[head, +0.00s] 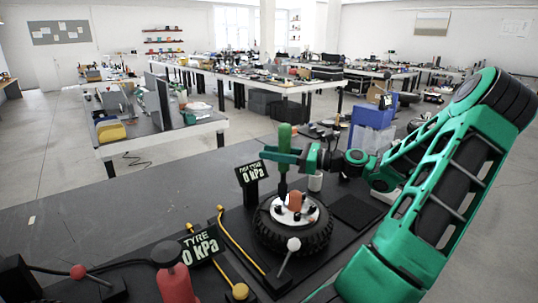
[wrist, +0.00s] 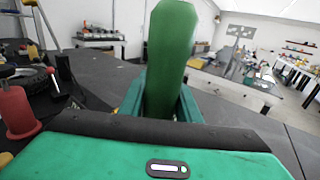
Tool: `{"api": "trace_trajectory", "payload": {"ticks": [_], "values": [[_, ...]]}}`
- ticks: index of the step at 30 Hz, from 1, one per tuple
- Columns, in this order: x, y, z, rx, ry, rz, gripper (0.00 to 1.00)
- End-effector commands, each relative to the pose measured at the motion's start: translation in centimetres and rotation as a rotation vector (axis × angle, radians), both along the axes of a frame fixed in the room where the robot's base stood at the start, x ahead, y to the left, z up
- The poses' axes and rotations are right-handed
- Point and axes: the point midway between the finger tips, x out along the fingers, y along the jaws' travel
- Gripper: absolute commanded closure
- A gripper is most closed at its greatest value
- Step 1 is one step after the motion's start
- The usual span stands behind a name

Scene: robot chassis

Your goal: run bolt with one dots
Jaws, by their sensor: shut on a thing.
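My gripper (head: 284,157) is shut on a tool with a thick green handle (head: 285,136) and a dark shaft. In the head view the tool stands about upright, with its shaft reaching down toward the wheel. The green handle (wrist: 171,62) fills the middle of the wrist view between the fingers. The wheel (head: 268,232) has a black tyre and a pale hub with a reddish-brown cylinder (head: 295,201) on it. I cannot tell whether the shaft's tip touches the hub.
Two tyre displays (head: 200,246) (head: 252,174) read 0 kPa. A lever with a white ball (head: 293,245) stands before the wheel. Blue bins (head: 372,117) stand behind.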

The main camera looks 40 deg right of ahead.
Motion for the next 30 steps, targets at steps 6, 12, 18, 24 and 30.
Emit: {"api": "trace_trajectory", "payload": {"ticks": [6, 12, 18, 24, 30], "values": [[0.0, 0.0, -0.2, 0.001, 0.004, 0.0, 0.97], [0.0, 0.0, -0.2, 0.001, 0.006, -0.001, 0.97], [0.0, -0.1, 0.3, 0.0, 0.006, -0.001, 0.97], [0.0, 0.0, 2.3, -0.002, 0.003, -0.001, 0.97], [0.0, -0.1, 4.2, -0.003, 0.001, -0.002, 0.97]]}}
